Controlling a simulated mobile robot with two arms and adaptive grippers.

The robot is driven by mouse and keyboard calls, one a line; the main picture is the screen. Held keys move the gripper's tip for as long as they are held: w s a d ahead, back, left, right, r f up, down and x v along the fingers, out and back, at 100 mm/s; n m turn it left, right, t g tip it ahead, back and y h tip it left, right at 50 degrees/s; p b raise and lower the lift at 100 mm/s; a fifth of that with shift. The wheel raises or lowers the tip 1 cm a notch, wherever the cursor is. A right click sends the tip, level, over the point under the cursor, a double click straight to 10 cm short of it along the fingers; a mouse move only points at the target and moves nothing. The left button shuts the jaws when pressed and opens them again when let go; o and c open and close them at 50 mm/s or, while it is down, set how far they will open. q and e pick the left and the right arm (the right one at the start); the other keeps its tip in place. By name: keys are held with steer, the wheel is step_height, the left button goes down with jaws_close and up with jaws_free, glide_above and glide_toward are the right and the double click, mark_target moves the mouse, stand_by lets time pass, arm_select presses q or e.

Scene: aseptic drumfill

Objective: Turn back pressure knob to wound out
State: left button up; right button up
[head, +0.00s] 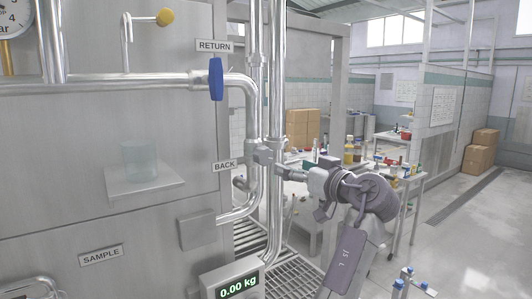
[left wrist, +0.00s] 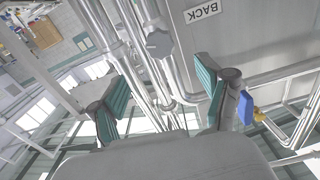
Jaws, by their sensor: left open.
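The grey back pressure knob (head: 263,156) is on the steel pipework, just right of the BACK label (head: 224,165). In the left wrist view the knob (left wrist: 158,42) is a grey lobed round shape in front of a vertical pipe. The BACK label (left wrist: 202,11) shows upside down there. My left gripper (head: 304,174) is to the right of the knob and points at it. In the left wrist view the teal-padded fingers of my left gripper (left wrist: 161,78) are spread wide, with nothing between them. The knob appears beyond the fingertips, apart from them. My right gripper is not in view.
A blue handle (head: 216,79) sits under the RETURN label (head: 214,46). Steel pipes (head: 275,80) run vertically beside the knob. A scale display (head: 239,286) reads 0.00 kg below. A table with bottles (head: 348,154) stands behind my left arm. Floor at right is mostly clear.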

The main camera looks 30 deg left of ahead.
mark_target(266, 157)
arm_select(q)
steer(key=p+x, duration=0.5)
steer(key=x, duration=0.6)
steer(key=shift+a+r, duration=0.1)
steer(key=shift+r, duration=0.05)
steer(key=shift+w+a+p, duration=0.25)
steer(key=shift+a+p, duration=0.05)
steer(key=shift+a, duration=0.15)
steer(key=shift+f, duration=0.2)
